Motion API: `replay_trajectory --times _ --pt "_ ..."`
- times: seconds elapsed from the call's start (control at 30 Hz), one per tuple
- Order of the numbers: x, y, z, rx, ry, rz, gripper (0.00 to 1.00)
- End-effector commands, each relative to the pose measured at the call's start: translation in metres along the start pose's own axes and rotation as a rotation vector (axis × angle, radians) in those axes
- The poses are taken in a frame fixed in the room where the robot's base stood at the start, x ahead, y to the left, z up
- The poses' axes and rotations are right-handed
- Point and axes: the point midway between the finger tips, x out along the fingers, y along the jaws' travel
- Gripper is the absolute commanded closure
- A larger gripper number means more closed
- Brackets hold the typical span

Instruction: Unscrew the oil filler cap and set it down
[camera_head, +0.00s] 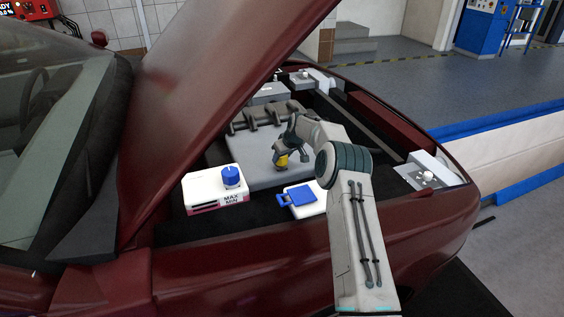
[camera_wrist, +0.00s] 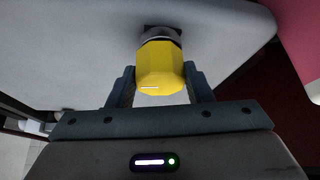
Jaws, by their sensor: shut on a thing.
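The oil filler cap (camera_head: 282,160) is yellow and sits at the grey engine cover (camera_head: 262,178) inside the open engine bay. In the wrist view the yellow cap (camera_wrist: 160,68) is between my gripper's two fingers (camera_wrist: 160,88), which are shut on its sides. A round grey neck (camera_wrist: 160,33) with a dark patch behind it shows right beyond the cap, against the pale cover. I cannot tell whether the cap is still threaded on it. In the head view my gripper (camera_head: 283,154) reaches down to the cap, and my arm hides part of the bay.
A white reservoir (camera_head: 212,192) with a blue cap (camera_head: 231,176) stands left of the cap. A white container with a blue flip lid (camera_head: 297,195) is in front. The raised hood (camera_head: 215,90) overhangs the left. The car's front edge (camera_head: 420,235) is at the right.

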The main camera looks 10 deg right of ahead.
Motion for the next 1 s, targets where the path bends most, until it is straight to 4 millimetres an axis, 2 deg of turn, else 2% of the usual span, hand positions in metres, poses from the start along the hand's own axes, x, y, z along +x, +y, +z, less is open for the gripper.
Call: replay_trajectory --times 0.27,1.0 --pt "0.0002 0.0003 -0.0013 -0.193 0.001 -0.107 0.85" --pt "-0.0073 0.0009 -0.0048 -0.192 0.0 -0.104 0.86"
